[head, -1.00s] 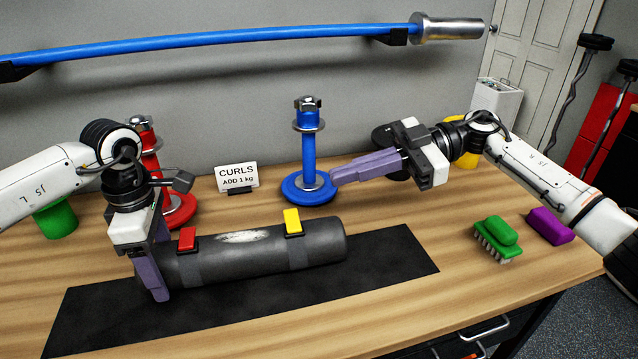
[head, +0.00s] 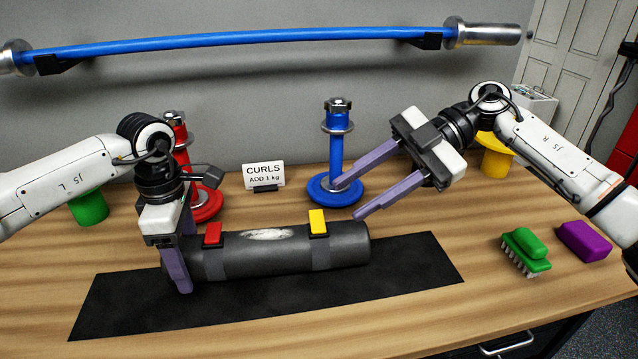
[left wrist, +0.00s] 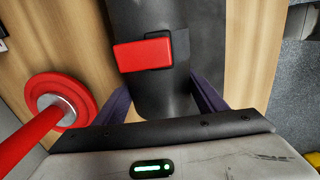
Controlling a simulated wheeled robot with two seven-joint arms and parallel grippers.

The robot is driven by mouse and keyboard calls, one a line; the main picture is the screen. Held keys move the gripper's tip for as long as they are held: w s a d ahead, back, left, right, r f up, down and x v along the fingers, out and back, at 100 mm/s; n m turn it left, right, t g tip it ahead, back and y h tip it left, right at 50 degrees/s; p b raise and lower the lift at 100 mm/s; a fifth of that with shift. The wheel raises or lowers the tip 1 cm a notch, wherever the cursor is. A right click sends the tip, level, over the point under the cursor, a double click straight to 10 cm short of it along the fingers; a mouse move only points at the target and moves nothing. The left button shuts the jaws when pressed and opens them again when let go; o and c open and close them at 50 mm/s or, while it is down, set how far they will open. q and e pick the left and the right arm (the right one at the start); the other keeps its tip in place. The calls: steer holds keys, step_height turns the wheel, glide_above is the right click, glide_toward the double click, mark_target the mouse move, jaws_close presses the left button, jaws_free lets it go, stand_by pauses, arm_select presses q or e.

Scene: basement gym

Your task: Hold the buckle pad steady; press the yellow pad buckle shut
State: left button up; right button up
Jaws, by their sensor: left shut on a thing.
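The buckle pad (head: 290,258) is a dark grey cylinder lying on a black mat (head: 420,265). A red buckle (head: 213,233) is near its left end and a yellow buckle (head: 318,222) stands raised near its right end. My left gripper (head: 183,270) is shut on the pad's left end, and the left wrist view shows its fingers on both sides of the pad (left wrist: 150,95) beside the red buckle (left wrist: 143,54). My right gripper (head: 350,200) is open and empty, above and behind the pad's right end, apart from the yellow buckle.
A blue post (head: 336,160) on a round base stands behind the pad, close to my right gripper's fingers. A red post (head: 205,203) stands behind my left gripper. A CURLS card (head: 264,175), green brush (head: 526,250) and purple block (head: 584,241) are on the bench.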

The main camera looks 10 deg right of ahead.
steer(key=s+a+n+h, duration=0.2)
steer(key=a+n+h, duration=0.3)
steer(key=n, duration=0.1)
steer(key=n+t+h, duration=0.5)
steer(key=t+h, duration=0.1)
steer(key=h, duration=0.1)
glide_toward(316, 213)
steer(key=x, duration=0.7)
steer(key=shift+w+f, duration=0.2)
steer(key=shift+f, duration=0.1)
steer(key=shift+c, duration=0.3)
